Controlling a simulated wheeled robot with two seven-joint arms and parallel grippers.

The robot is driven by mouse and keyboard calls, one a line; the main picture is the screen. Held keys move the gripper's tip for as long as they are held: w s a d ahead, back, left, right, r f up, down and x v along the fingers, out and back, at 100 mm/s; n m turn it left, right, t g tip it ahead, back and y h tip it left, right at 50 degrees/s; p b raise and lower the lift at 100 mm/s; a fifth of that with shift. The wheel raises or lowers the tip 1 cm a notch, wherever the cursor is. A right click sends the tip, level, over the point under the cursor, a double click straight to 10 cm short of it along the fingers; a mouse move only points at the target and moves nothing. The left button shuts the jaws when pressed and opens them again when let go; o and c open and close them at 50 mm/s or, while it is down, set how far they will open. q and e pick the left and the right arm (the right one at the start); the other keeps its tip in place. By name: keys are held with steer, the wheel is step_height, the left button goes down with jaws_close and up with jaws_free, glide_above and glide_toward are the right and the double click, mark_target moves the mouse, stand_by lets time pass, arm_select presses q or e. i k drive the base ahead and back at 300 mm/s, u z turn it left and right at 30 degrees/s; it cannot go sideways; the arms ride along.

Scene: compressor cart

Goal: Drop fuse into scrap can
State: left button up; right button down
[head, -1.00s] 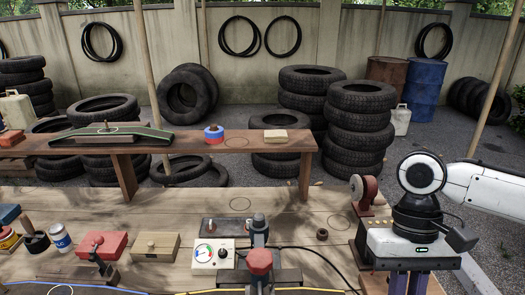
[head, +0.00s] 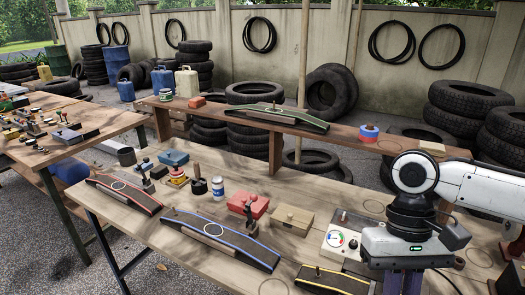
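My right gripper (head: 404,282) hangs at the lower right, in front of the workbench. Its fingertips are cut off by the bottom edge, so I cannot see what is between them. My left gripper is out of view. I cannot make out a fuse.
The near workbench (head: 130,215) holds several coloured-edge ramps, a red box (head: 250,206), a wooden box (head: 292,219), a blue-white can (head: 218,187) and a gauge box (head: 340,241). A raised shelf (head: 350,138) runs behind. Another cluttered bench (head: 100,120) stands left.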

mark_target(133, 161)
steer(key=u, duration=2.2)
steer(key=k, duration=0.9)
steer(key=z, duration=1)
steer(key=i, duration=1)
